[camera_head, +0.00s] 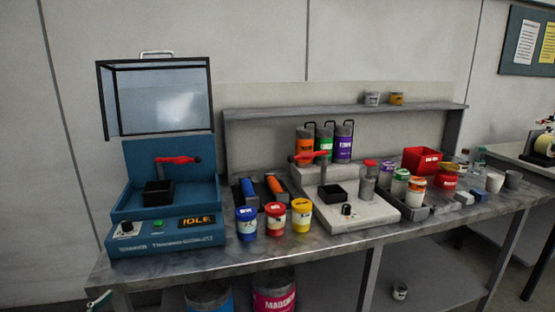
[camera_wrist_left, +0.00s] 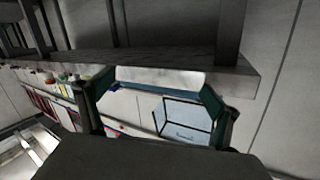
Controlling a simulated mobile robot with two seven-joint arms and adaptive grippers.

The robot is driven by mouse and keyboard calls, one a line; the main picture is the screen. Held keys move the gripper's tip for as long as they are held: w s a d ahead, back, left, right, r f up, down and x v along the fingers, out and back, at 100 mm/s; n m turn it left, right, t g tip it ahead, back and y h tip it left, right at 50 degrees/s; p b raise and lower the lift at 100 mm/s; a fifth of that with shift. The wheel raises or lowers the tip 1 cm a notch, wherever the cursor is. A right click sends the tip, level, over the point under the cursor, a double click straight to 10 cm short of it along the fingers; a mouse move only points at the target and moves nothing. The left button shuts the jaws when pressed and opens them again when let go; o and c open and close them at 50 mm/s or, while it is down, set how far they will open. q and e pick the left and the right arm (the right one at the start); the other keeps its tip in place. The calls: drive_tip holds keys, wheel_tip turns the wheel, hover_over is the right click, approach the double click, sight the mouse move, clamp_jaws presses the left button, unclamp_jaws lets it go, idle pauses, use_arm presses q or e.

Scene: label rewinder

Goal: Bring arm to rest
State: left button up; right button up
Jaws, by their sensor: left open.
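My left gripper (camera_wrist_left: 158,84) shows in the left wrist view with its two dark green fingers spread wide apart. Nothing is held between them; the bench edge and a glass-sided lid (camera_wrist_left: 185,118) show behind them. The left wrist view looks turned over, with the bench legs running upward. In the head view no arm is clearly visible; a small dark green and white piece at the bottom left corner is too cut off to tell. My right gripper is in neither view.
A grey bench (camera_head: 160,268) carries a blue machine (camera_head: 165,240) reading IDLE, its clear lid (camera_head: 155,95) raised. A white machine (camera_head: 360,218), several labelled cans and a red bin (camera_head: 421,160) stand to its right. A shelf (camera_head: 340,112) runs behind. Drums stand below the bench.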

use_arm(q)
drive_tip(key=s+d+f+m+g, duration=0.2)
drive_tip(key=s+d+f+g, duration=0.15)
drive_tip(key=s+f, duration=0.75)
drive_tip(key=s+d+f+m+g, duration=0.2)
drive_tip(key=s+d+f+g, duration=0.15)
drive_tip(key=s+f, duration=0.75)
drive_tip(key=d+r+n+t, duration=0.1)
drive_tip(key=d+r+n, duration=0.2)
drive_tip(key=d, duration=0.9)
drive_tip(key=shift+s+n, duration=0.15)
drive_tip(key=shift+n, duration=0.75)
